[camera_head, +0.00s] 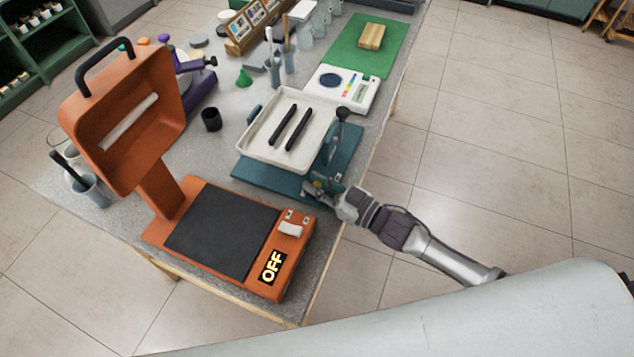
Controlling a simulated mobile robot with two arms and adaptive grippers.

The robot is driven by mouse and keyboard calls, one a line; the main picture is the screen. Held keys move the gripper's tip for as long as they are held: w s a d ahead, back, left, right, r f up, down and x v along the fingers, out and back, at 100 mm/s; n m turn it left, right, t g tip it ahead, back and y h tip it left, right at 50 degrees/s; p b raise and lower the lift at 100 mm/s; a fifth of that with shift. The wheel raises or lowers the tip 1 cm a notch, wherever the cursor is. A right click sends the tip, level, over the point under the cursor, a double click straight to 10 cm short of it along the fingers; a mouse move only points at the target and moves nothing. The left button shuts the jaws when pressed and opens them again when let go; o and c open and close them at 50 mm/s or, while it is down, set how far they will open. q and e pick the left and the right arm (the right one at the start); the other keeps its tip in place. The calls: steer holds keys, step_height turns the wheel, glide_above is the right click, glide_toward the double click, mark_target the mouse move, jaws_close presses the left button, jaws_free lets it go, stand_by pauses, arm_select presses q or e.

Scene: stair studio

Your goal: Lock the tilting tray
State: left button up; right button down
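The tilting tray (259,152) is a shallow white tray on a teal base (249,174), in the middle of the worktop. Two black bars (291,127) lie in it. A dark round knob (343,114) stands up at the tray's right side. My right gripper (318,187) is at the front right corner of the teal base, near the parts below the knob. Its fingers overlap small teal and metal parts there, so I cannot tell whether they touch or grip anything. My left gripper is not in view.
An orange press with its lid raised (123,120) stands front left; its panel reads OFF (272,267). Behind the tray are a white scale (358,91) and a green mat (395,35) with a wooden block (371,37). Open tiled floor lies right of the worktop.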

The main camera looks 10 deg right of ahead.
steer(key=shift+n+g+y+b, duration=0.45)
steer(key=shift+n+g+y, duration=0.25)
steer(key=shift+g, duration=0.1)
steer(key=shift+s+a+n+g+y, duration=0.25)
steer(key=shift+n+g+y, duration=0.3)
steer(key=shift+g, duration=0.25)
steer(key=c, duration=1.1)
jaws_free()
steer(key=shift+d, duration=0.15)
steer(key=v, duration=1.2)
